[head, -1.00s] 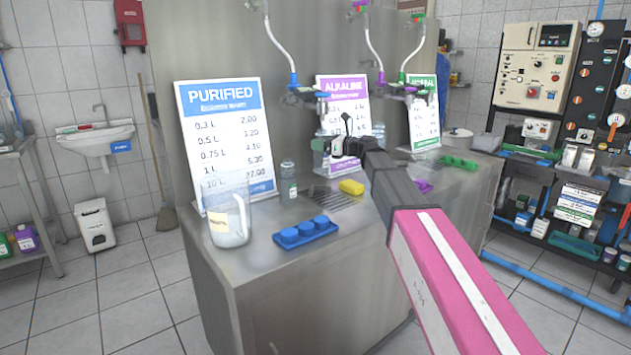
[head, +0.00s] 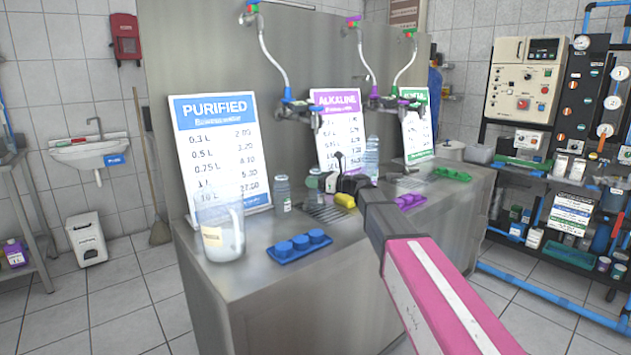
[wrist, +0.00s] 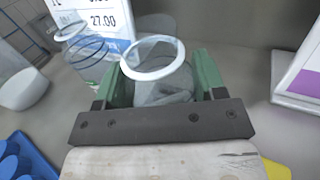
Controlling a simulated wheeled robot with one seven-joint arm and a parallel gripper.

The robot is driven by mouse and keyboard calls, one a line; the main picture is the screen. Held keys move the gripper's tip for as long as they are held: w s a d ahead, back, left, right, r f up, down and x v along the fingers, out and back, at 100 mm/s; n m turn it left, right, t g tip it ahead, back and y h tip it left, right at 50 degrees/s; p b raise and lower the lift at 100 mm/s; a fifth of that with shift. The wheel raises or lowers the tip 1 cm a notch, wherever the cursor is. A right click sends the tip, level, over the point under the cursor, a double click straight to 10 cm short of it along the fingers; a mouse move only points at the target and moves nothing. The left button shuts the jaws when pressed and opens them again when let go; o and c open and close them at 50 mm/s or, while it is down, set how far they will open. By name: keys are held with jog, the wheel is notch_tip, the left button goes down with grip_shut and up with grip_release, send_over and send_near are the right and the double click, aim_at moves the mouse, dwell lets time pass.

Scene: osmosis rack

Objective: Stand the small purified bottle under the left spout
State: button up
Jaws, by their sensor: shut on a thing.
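My gripper (head: 333,183) is shut on a small clear bottle (head: 313,182), low over the counter, near the drip grate (head: 327,212). In the wrist view the green fingers of my gripper (wrist: 165,85) are on both sides of the bottle (wrist: 158,72), whose round pale rim faces the camera. The bottle looks upright; its base is hidden, so I cannot tell whether it touches the grate. The left spout (head: 298,105), with blue fittings, hangs above the bottle.
Another small bottle (head: 283,194) stands just left of the held one. The PURIFIED sign (head: 222,150) stands behind. A tall clear bottle (head: 371,157) is farther right.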

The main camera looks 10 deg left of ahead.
jog(key=o, duration=0.9)
jog(key=shift+f, duration=0.1)
jog(key=v, duration=1.2)
